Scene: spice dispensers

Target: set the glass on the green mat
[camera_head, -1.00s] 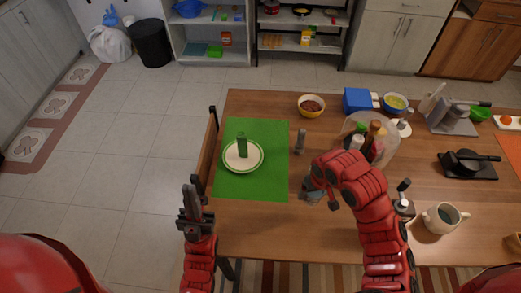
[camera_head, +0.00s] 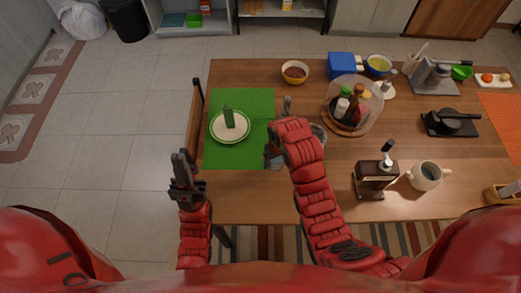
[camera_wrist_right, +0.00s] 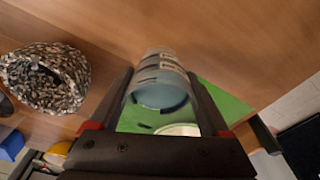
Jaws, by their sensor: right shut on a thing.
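The glass (camera_wrist_right: 163,85) is a clear, bluish tumbler with bands around it, held between the fingers of my right gripper (camera_wrist_right: 165,108) in the wrist view. In the head view the glass (camera_head: 273,161) shows partly beside my right gripper (camera_head: 275,150), at the green mat's right edge. The green mat (camera_head: 240,157) lies on the left part of the table.
A grey woven pot (camera_wrist_right: 45,80) stands right of my right gripper in the head view. A lidded spice tray (camera_head: 352,103), a dark grinder (camera_head: 374,178) and a mug (camera_head: 426,175) stand further right. The mat's front strip is bare. A chair (camera_head: 194,120) stands at the table's left edge.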

